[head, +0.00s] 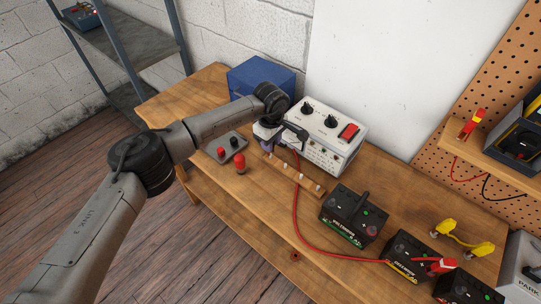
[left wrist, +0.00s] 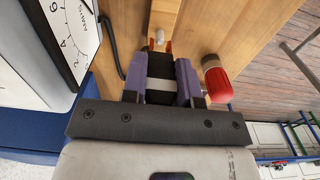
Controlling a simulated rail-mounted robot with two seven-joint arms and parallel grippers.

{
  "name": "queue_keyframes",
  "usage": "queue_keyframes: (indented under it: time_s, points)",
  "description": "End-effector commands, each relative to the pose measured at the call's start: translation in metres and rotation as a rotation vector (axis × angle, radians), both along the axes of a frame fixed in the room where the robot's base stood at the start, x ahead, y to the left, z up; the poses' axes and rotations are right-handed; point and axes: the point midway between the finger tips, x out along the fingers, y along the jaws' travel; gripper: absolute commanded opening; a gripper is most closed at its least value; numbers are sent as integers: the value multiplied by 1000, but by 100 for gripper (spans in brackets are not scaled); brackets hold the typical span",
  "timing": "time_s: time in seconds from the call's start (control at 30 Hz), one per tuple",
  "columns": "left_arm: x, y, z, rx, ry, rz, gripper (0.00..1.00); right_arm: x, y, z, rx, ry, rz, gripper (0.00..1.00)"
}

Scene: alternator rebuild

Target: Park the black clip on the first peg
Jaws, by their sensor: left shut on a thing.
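My left gripper (head: 268,138) is over the near side of the tester, above the left end of the peg rail (head: 304,187). In the left wrist view its purple fingers (left wrist: 160,80) are shut on the black clip (left wrist: 160,67), which has a pale band across it. A pale peg (left wrist: 159,36) stands just beyond the clip's tip; I cannot tell whether they touch. In the head view the gripper mostly hides the clip. Other short pegs (head: 300,178) stand along the rail to the right. My right gripper is not in view.
The tester (head: 324,140) stands close behind the rail. A red knob (head: 240,162) stands beside the rail, also near the fingers in the left wrist view (left wrist: 215,80). A red cable (head: 297,215) runs to a red clip (head: 438,265) at the batteries. A blue box (head: 260,76) stands behind.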

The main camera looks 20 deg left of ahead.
Motion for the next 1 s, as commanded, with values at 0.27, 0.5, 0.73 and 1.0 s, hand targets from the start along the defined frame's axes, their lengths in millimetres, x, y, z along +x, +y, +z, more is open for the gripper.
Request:
queue_keyframes:
  time_s: [0.27, 0.5, 0.73, 1.0]
  points:
    - [0, 0, -15, 0, 0, 0, 14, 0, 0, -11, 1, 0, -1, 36]
    - [0, 0, -17, 0, 0, 0, 14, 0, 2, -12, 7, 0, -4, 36]
    - [0, 0, -17, 0, 0, 0, 37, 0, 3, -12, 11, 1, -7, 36]
    - [0, 0, -17, 0, 0, 0, 57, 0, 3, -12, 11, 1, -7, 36]
